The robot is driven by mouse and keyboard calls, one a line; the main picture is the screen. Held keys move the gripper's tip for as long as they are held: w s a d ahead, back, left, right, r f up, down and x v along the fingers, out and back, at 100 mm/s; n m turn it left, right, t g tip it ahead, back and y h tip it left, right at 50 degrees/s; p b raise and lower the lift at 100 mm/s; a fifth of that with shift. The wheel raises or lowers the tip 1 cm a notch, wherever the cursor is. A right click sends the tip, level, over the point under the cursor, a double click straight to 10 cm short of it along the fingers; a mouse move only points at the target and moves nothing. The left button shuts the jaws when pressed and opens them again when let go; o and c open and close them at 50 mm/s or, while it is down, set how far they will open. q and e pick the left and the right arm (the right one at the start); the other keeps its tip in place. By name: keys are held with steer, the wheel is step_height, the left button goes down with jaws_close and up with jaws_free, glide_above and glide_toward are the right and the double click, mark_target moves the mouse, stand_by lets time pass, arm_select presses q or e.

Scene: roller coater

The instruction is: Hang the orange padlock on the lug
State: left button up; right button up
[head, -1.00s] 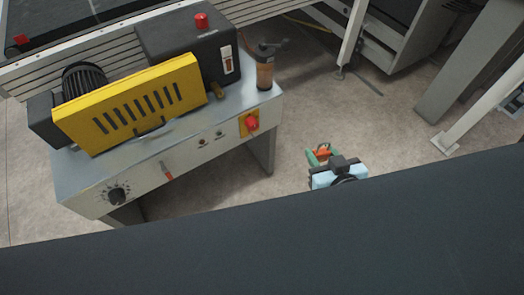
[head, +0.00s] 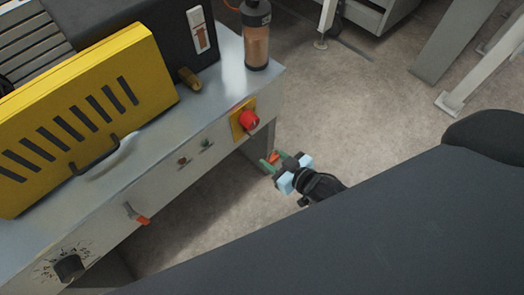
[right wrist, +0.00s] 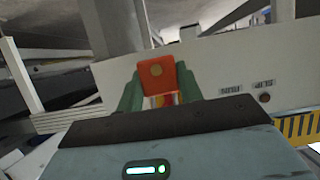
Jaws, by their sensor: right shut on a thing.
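My right gripper (head: 275,160), with green fingers, is shut on the orange padlock (head: 272,157). In the head view it is below and right of the red rotary switch, in front of the machine's right end. In the right wrist view the padlock (right wrist: 156,74) stands between the fingertips, its orange face with a round brass spot towards the camera. Its shackle is not clear. A small metal piece with a red-orange end (head: 137,214) sticks out from the front panel; I cannot tell whether it is the lug. My left gripper is not in view.
The machine's front panel (head: 165,185) carries a red switch on a yellow plate (head: 249,120), small buttons and a black dial (head: 68,266). A yellow slotted guard (head: 85,118) and a bottle (head: 257,38) stand on top. Open floor lies to the right.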

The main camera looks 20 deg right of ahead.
mark_target(246, 138)
steer(key=shift+w+f, duration=0.4)
steer(key=shift+w, duration=0.15)
steer(key=shift+w+b, duration=0.1)
steer(key=shift+b, duration=0.2)
steer(key=shift+w+a+f+b, duration=0.15)
steer(key=shift+w+a+b, duration=0.3)
steer(key=shift+w+b, duration=0.5)
steer(key=shift+w+a+f+b, duration=0.1)
steer(key=shift+w+a+b, duration=0.4)
steer(key=shift+w, duration=0.8)
steer(key=shift+w+a+f+b, duration=0.15)
steer(key=shift+w+a+b, duration=0.2)
steer(key=shift+w+b, duration=0.65)
steer(key=shift+w+a+f, duration=0.15)
steer(key=shift+w+f, duration=0.05)
steer(key=shift+w, duration=0.4)
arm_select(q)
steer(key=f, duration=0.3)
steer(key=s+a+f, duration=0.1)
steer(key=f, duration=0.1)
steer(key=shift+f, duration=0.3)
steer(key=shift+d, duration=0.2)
arm_select(e)
steer(key=shift+a+f, duration=0.1)
